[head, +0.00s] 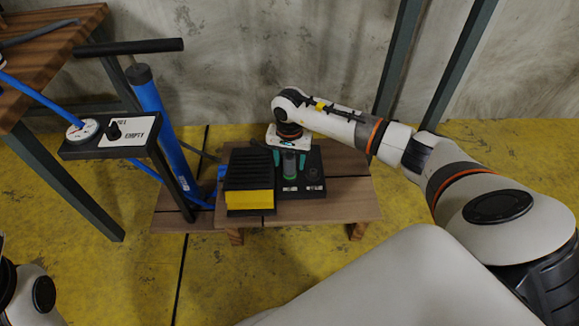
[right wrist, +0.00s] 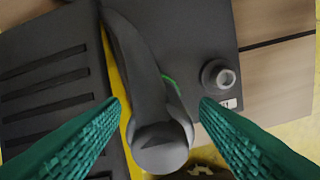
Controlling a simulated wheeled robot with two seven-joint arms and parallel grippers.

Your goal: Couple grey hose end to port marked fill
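The grey hose end (right wrist: 160,130) stands between the two teal fingers of my right gripper (right wrist: 160,103) in the right wrist view. The fingers are apart, with a small gap showing on each side of the hose. In the head view my right gripper (head: 290,160) points down over the black port block (head: 315,158) on the low wooden table. A grey round port (right wrist: 219,77) with a small white label is right of the fingers. The label is too small to read. A green ring shows partly behind the hose. My left gripper is out of view.
A black ribbed block with a yellow side (head: 250,200) stands left of the port block. A blue pump (head: 160,120) and a panel with a gauge, knob and the word EMPTY (head: 130,132) are farther left. The low table's (head: 345,205) right part is clear.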

